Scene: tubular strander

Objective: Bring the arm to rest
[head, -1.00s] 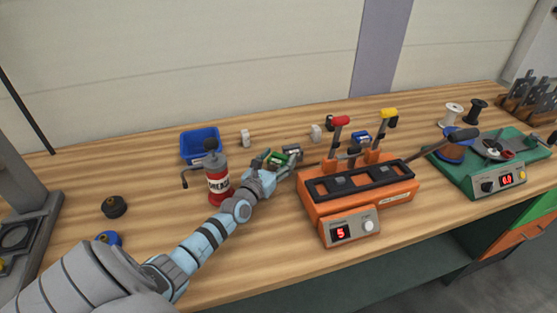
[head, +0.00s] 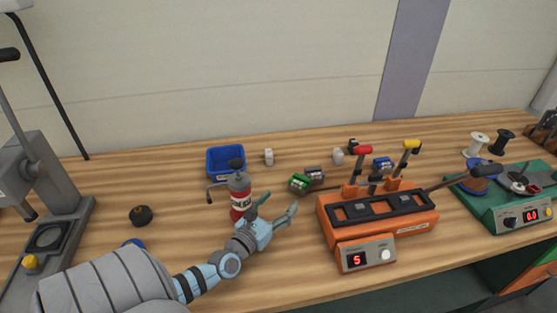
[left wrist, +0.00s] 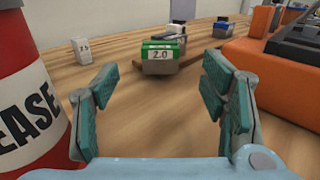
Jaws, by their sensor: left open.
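My left gripper (head: 277,211) is open and empty above the wooden table, between the red and grey grease can (head: 240,193) and the orange machine (head: 330,212). In the left wrist view its two teal-padded fingers (left wrist: 163,112) stand wide apart with bare wood between them. A green-topped block (head: 299,183) marked 2.0 lies on the table beyond the fingertips; it also shows in the left wrist view (left wrist: 162,58). The grease can (left wrist: 28,100) stands close to the left of the fingers there. My right gripper is in neither view.
A blue bin (head: 226,160) stands behind the grease can. A white block (head: 269,157) and a grey block (head: 315,175) are on the table near it. A black round part (head: 141,216) lies at left. A green machine (head: 500,207) stands at right.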

